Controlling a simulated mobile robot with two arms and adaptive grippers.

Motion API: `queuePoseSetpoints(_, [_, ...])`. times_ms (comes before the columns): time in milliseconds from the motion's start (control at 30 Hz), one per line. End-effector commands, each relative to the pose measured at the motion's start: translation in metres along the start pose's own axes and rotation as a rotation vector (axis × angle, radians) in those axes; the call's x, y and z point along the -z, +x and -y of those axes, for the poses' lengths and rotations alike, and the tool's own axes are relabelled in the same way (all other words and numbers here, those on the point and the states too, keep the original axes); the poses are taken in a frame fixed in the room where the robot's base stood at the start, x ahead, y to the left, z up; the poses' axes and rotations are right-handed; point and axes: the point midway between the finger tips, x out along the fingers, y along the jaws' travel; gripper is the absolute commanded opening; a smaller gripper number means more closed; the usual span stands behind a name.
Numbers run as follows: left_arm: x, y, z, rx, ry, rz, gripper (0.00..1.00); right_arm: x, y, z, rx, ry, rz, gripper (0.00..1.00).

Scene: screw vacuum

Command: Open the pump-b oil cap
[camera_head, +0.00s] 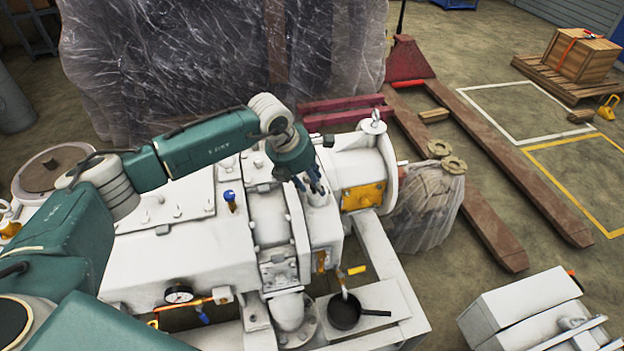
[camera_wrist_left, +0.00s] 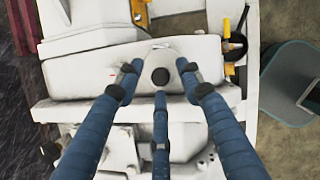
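The white pump (camera_head: 185,255) stands on a white frame. On its top is a short upright white fitting (camera_head: 319,197), right under my left gripper (camera_head: 312,186). In the left wrist view a dark round cap (camera_wrist_left: 160,76) shows on the pale pump housing (camera_wrist_left: 90,75). The three blue fingers of my left gripper (camera_wrist_left: 157,78) are spread around this cap, with gaps between fingertips and cap. They look open, and I see nothing held. No pump label is readable. My right gripper is not in view.
A black pan (camera_head: 345,312) sits on the frame's front plate near a yellow-handled valve (camera_head: 356,270). A pressure gauge (camera_head: 179,295) is at the front left. A wrapped stack (camera_head: 220,60) stands behind. A pallet jack (camera_head: 500,190) is on the right. White boxes (camera_head: 525,305) stand front right.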

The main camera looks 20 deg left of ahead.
Motion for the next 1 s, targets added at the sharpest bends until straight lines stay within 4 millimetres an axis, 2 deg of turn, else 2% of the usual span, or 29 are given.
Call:
queuePoseSetpoints(167, [0.0,0.0,0.0,0.0,0.0,0.0,0.37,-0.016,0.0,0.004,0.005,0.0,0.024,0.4])
queuePoseSetpoints(367, [0.0,0.0,0.0,0.0,0.0,0.001,0.0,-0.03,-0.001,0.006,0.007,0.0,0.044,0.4])
queuePoseSetpoints(733, [-0.004,-0.002,0.0,-0.01,0.004,-0.018,0.0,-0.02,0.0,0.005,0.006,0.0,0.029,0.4])
queuePoseSetpoints(1000, [-0.016,-0.004,0.004,-0.06,0.026,-0.145,0.0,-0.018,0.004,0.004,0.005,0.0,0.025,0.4])
